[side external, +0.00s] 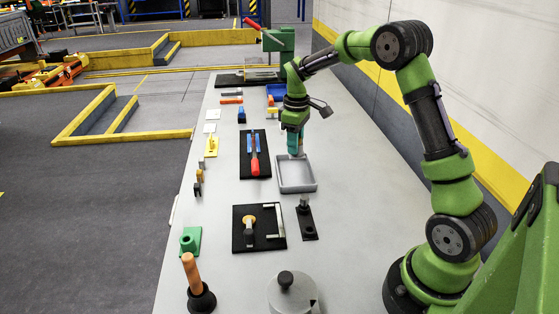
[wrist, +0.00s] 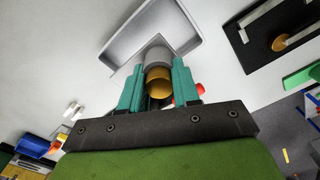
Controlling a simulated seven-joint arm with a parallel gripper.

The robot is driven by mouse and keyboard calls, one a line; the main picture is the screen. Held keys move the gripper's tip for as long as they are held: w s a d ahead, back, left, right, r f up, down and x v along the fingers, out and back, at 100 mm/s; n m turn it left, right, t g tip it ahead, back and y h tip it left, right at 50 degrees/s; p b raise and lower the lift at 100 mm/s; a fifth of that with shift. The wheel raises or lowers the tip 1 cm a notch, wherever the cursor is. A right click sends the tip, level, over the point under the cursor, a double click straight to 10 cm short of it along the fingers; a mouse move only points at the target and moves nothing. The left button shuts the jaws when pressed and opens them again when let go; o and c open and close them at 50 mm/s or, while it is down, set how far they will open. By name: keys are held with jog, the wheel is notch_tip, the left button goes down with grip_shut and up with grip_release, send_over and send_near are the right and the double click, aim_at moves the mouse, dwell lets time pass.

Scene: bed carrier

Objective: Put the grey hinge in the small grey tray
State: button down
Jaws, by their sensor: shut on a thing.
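My gripper (side external: 296,152) is at the far edge of the small grey tray (side external: 297,174), its fingertips low near the rim. In the wrist view, my gripper (wrist: 157,70) has its two teal fingers shut on the grey hinge (wrist: 157,55), which shows as a rounded grey piece with a brass-coloured round end. The held piece overlaps the near corner of the tray (wrist: 178,22) in that view; I cannot tell whether it touches it. The tray looks empty where it shows. In the side external view the hinge is too small and hidden to make out.
A black plate with a red and blue tool (side external: 255,160) lies left of the tray. A black board with metal brackets (side external: 262,240) and a dark stand (side external: 306,225) lie nearer. A blue bin (side external: 276,92) and a green press (side external: 279,45) stand behind.

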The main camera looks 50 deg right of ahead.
jog(key=shift+f, duration=3.5)
jog(key=c, duration=0.7)
grip_release()
jog(key=shift+c, duration=0.2)
jog(key=shift+f, duration=0.1)
notch_tip(320, 180, up, 17)
